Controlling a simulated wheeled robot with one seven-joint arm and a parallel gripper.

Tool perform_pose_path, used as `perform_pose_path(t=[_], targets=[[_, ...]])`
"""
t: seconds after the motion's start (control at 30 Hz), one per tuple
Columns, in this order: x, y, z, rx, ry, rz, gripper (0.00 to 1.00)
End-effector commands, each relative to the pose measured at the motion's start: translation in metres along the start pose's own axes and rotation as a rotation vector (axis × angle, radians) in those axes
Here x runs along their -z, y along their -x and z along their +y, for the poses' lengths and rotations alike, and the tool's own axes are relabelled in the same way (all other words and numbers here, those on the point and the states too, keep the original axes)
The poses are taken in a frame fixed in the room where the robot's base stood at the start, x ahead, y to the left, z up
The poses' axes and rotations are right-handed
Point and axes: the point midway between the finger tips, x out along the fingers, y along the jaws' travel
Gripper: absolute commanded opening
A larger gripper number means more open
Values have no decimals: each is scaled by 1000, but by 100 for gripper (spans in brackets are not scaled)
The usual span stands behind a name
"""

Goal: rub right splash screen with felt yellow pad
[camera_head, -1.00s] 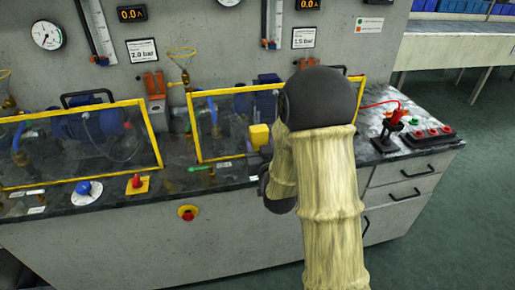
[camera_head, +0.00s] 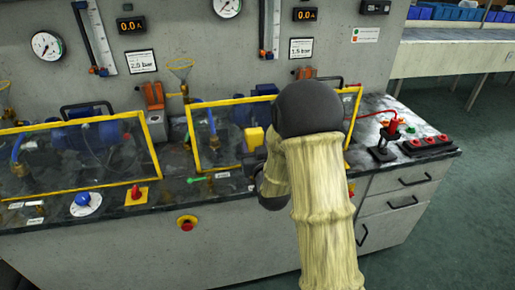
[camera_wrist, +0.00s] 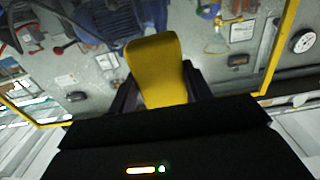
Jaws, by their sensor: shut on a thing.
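The right splash screen (camera_head: 224,162) is a clear panel in a yellow frame, standing upright on the bench in front of a blue pump. My arm hides much of its right half. My gripper (camera_head: 262,160) is at the front of this screen, and its fingers are partly hidden by my wrist. It is shut on the felt yellow pad (camera_head: 253,138). In the wrist view the pad (camera_wrist: 156,68) stands up between the dark fingers, in front of the clear panel. I cannot tell whether the pad touches the panel.
The left splash screen (camera_head: 80,160) stands to the left. A red emergency button (camera_head: 187,223) is on the bench front. A black stand with a red clip (camera_head: 385,140) and a red-button box (camera_head: 427,145) are at the bench's right end. Open floor lies to the right.

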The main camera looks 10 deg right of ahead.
Motion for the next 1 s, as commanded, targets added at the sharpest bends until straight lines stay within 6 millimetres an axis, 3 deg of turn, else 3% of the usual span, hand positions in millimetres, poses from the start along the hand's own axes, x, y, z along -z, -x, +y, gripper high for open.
perform_pose_path(t=[0.3, 1.0], targets=[[0, -18, 0, 0, 0, 0, 31], [0, -21, 0, 0, 0, 1, 31]])
